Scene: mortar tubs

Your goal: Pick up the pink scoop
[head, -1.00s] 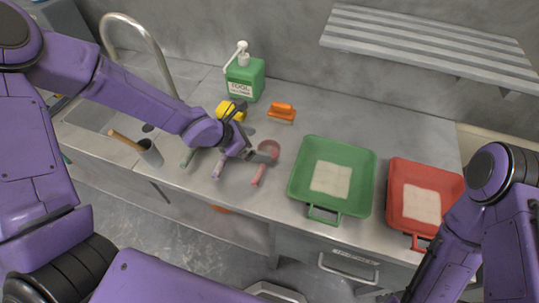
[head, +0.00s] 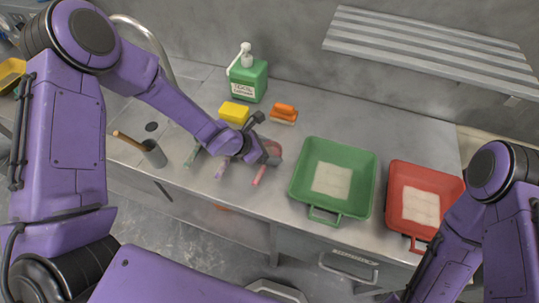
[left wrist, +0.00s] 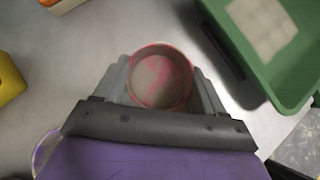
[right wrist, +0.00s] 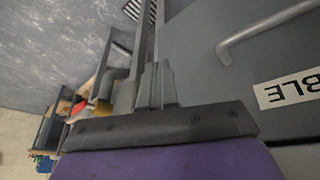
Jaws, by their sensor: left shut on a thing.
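The pink scoop's round cup (left wrist: 160,78) sits between the fingers of my left gripper (left wrist: 162,88) in the left wrist view, with grey residue inside. My left gripper (head: 270,152) is shut on it in the head view, low over the counter. The gripper hides most of the cup there. The scoop's pink handle (head: 259,176) points toward the counter's front edge. I cannot tell whether the scoop touches the counter. My right gripper (right wrist: 150,88) looks shut and empty in the right wrist view, in front of the counter's cabinet.
The green tub (head: 359,206) is just right of the scoop, with the red tub (head: 398,207) beyond. A yellow sponge (head: 234,112), an orange-handled brush (head: 284,113) and a green bottle (head: 248,80) stand behind.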

